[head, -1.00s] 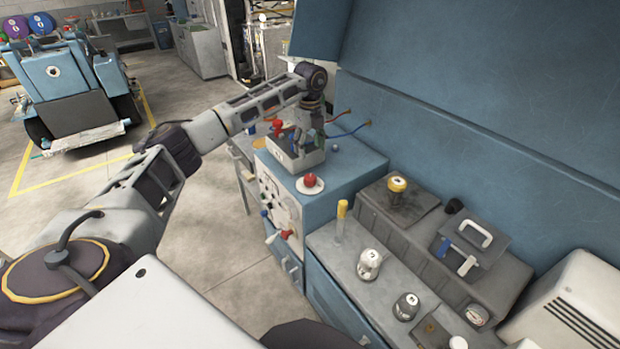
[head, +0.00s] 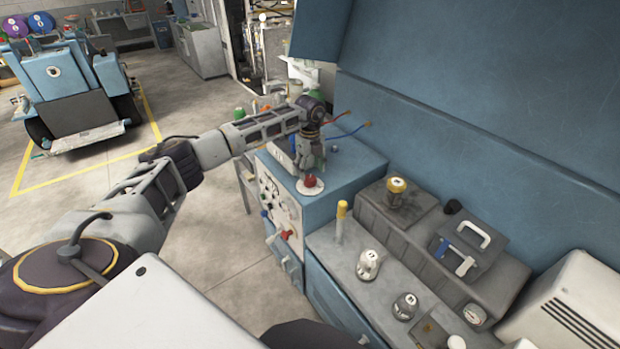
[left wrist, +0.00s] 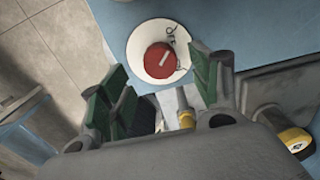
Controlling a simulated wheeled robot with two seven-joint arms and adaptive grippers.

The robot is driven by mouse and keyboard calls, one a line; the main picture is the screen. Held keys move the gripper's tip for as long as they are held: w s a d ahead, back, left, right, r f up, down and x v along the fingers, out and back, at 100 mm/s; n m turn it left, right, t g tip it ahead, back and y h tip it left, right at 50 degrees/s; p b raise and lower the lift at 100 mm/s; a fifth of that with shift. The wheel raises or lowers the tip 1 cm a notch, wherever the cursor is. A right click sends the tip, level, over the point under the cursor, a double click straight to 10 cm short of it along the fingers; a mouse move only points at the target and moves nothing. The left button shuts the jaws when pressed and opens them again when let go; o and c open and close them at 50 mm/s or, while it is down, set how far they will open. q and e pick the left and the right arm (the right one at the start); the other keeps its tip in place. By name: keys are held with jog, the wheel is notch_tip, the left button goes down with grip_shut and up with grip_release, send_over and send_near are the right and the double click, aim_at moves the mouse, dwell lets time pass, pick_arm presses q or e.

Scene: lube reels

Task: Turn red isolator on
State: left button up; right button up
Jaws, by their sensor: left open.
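The red isolator (head: 310,181) is a red knob on a round white plate on top of the blue cabinet (head: 345,172). My left gripper (head: 308,172) points down right above the knob in the head view. In the left wrist view, the left gripper (left wrist: 163,85) has its green-padded fingers apart, with the knob just ahead of and between the tips. No contact is clear. My right gripper is not seen.
A yellow-topped cylinder (head: 341,215) and small valves (head: 369,265) stand on the lower bench at right. Red and blue cables (head: 345,130) run to the wall behind the wrist. The cabinet's front panel carries a red lever (head: 286,234).

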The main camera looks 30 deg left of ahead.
aim_at(310, 178)
pick_arm(q)
jog(key=shift+f, duration=2.45)
jog(key=shift+c, duration=0.2)
jog(key=c, duration=1)
